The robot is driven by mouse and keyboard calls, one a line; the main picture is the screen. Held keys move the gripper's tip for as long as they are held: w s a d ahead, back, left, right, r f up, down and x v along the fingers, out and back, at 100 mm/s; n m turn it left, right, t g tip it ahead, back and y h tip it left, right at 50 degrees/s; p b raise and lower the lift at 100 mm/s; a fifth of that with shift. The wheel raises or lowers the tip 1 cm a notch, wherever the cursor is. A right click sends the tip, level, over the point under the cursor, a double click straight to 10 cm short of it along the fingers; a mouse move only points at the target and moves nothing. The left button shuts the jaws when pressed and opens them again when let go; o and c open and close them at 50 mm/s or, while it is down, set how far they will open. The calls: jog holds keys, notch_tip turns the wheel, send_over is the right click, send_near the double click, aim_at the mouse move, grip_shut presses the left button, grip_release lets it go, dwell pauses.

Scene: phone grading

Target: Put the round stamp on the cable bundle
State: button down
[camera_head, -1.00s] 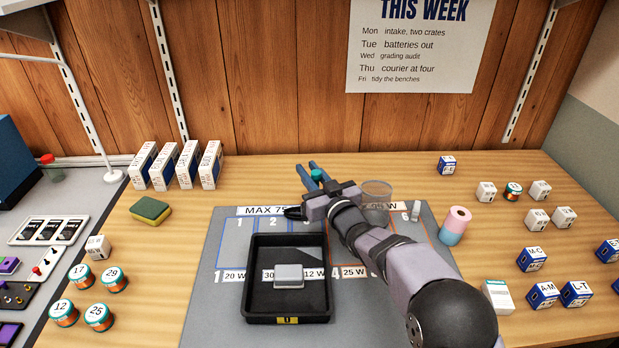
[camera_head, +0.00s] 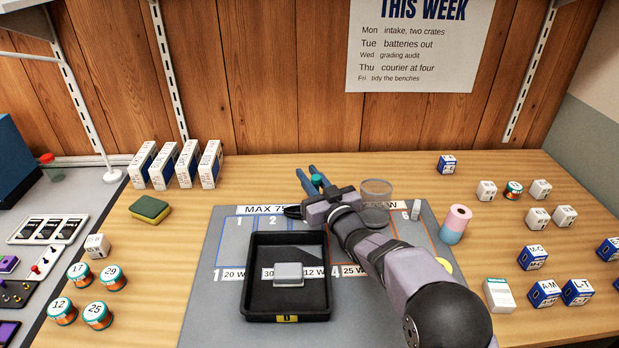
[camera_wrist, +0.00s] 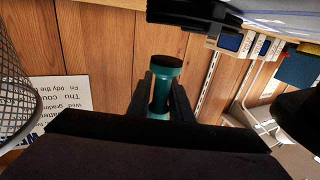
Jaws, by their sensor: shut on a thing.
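The round stamp, a teal cylinder with a black end, stands between the fingertips of my gripper (camera_wrist: 162,88) in the wrist view. My gripper is shut on the stamp (camera_wrist: 161,98). In the head view the stamp (camera_head: 317,180) shows as a small teal piece, held up beyond the wrist over the back of the grey mat. A dark coiled thing (camera_head: 293,212), probably the cable bundle, lies left of my wrist at the tray's far edge. It is mostly hidden, so I cannot tell whether the stamp is above it.
A black tray (camera_head: 257,305) with a light grey block stands in front on the mat. A pink and blue roll (camera_head: 455,224) stands further right.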

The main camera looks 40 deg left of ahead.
jog(key=c, duration=1.6)
grip_release()
notch_tip(320, 180, down, 2)
jog(key=shift+s, duration=0.1)
jog(key=shift+r, duration=0.1)
jog(key=shift+r+p, duration=0.45)
jog(key=shift+p, duration=0.15)
jog(key=shift+d+f, duration=0.15)
jog(key=v, duration=0.7)
jog(key=r+b+v, duration=0.1)
jog(key=v, duration=0.3)
jog(key=shift+s+d+r, duration=0.1)
jog(key=shift+d, duration=0.1)
